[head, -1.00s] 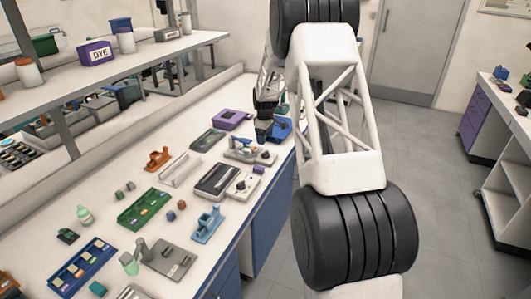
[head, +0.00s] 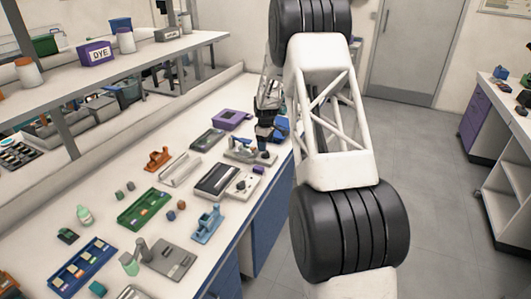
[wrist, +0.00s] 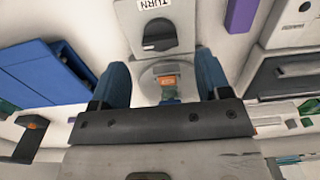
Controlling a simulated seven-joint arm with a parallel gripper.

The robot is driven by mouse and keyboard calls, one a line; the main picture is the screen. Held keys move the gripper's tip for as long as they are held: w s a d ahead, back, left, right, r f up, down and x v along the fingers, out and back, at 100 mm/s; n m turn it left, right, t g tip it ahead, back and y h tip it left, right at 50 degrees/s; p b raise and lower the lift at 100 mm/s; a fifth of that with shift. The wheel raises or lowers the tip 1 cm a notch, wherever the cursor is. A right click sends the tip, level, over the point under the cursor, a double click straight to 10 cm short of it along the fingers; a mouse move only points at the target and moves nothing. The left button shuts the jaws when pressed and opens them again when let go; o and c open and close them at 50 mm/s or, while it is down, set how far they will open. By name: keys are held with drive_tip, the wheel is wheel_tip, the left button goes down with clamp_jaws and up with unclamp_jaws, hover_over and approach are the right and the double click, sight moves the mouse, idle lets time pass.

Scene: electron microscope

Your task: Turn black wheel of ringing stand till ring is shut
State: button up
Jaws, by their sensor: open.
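The ringing stand (head: 238,155) is a light grey base on the bench, toward the far end. In the wrist view its plate (wrist: 128,22) bears a "TURN" label and the black wheel (wrist: 160,33). My gripper (head: 264,146) is over the stand's right part in the head view. In the wrist view my gripper (wrist: 162,66) has its two blue fingers spread, with nothing held. The wheel lies just beyond the fingertips, not between them. A pale round part (wrist: 150,82) with a small orange-and-green piece (wrist: 167,84) shows between the fingers. Whether the ring is shut is unclear.
A grey device (head: 222,180) stands nearer than the stand, with a small purple block (head: 258,170) beside it. A blue case (wrist: 45,75) is left in the wrist view.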

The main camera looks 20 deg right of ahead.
sight(265, 154)
drive_tip(key=shift+f, duration=2.5)
drive_tip(key=c, duration=0.9)
